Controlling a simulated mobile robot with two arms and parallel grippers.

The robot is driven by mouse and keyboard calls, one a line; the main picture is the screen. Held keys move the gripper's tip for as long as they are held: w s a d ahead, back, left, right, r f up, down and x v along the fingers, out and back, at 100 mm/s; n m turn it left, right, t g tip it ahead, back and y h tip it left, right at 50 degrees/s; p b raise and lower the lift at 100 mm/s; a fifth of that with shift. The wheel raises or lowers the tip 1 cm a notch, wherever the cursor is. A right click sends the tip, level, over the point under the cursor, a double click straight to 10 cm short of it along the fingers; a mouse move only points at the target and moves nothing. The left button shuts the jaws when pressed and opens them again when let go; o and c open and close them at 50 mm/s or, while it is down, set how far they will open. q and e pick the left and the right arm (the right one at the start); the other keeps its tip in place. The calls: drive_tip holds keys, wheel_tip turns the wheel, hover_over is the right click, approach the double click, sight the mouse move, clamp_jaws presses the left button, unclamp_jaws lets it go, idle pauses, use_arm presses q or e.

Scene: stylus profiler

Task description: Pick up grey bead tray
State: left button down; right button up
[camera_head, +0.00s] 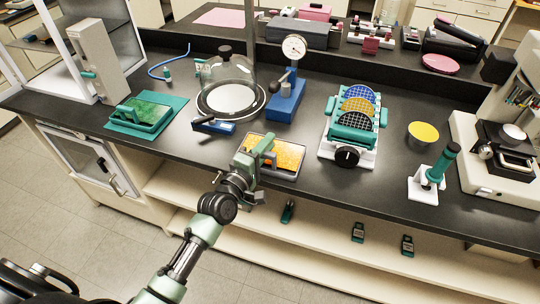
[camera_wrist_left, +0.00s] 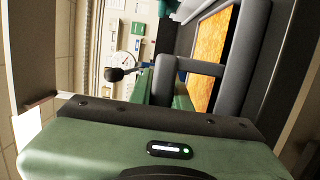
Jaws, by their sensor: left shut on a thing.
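The grey bead tray (camera_head: 287,171), a shallow grey-rimmed tray with an orange bead-like surface, is near the front edge of the black bench in the head view. The fingertips partly cover the tray. I cannot tell whether it touches the bench. My right gripper is in neither view.
A small blue device (camera_head: 214,125) and a glass bell jar (camera_head: 229,85) stand behind left. A blue dial-gauge stand (camera_head: 287,98) is behind. Bare bench lies left of the tray.

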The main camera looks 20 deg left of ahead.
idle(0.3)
use_arm(q)
wheel_tip(320, 180, up, 20)
drive_tip(key=p, duration=0.1)
idle(0.3)
drive_tip(key=c, duration=1.9)
unclamp_jaws()
drive_tip(key=shift+c, duration=0.2)
clamp_jaws()
